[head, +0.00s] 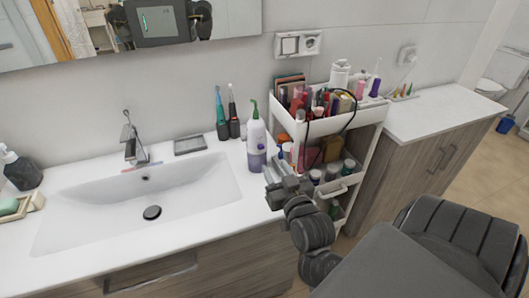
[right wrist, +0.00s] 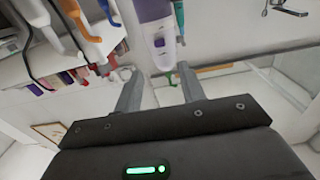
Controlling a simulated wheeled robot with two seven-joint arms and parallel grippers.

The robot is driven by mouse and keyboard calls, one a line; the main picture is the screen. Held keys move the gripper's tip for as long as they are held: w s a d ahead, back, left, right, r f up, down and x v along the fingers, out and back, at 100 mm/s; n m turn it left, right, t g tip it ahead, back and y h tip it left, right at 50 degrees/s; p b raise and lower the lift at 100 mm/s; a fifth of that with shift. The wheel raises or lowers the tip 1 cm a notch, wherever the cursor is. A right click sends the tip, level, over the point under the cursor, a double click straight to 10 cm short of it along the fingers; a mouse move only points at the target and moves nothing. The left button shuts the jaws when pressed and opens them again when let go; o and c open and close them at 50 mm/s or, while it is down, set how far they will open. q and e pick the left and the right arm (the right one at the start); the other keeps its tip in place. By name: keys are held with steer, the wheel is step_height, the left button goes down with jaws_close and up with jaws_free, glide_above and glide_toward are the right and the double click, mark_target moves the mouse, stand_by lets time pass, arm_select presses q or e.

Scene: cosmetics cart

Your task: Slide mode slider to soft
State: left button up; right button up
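A white and purple device (right wrist: 153,12) stands out at the top middle of the right wrist view. Its white panel carries small dark controls (right wrist: 159,43); I cannot read any mode label or the slider's position. Contact cannot be told. My left gripper is not in view.
A white cart (head: 369,117) full of cosmetics stands right of my right gripper, with a dark cable hanging over it. Toothbrushes (head: 234,112) stand behind the bottle (head: 256,132).

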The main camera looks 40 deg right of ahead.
mark_target(262, 147)
steer(key=p+x, duration=0.2)
steer(key=x, duration=0.6)
steer(key=shift+w, duration=0.25)
steer(key=shift+w+d+f, duration=0.15)
steer(key=shift+w, duration=0.2)
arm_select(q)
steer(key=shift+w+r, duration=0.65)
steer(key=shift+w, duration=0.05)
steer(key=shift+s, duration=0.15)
arm_select(e)
steer(key=shift+c, duration=0.3)
jaws_close()
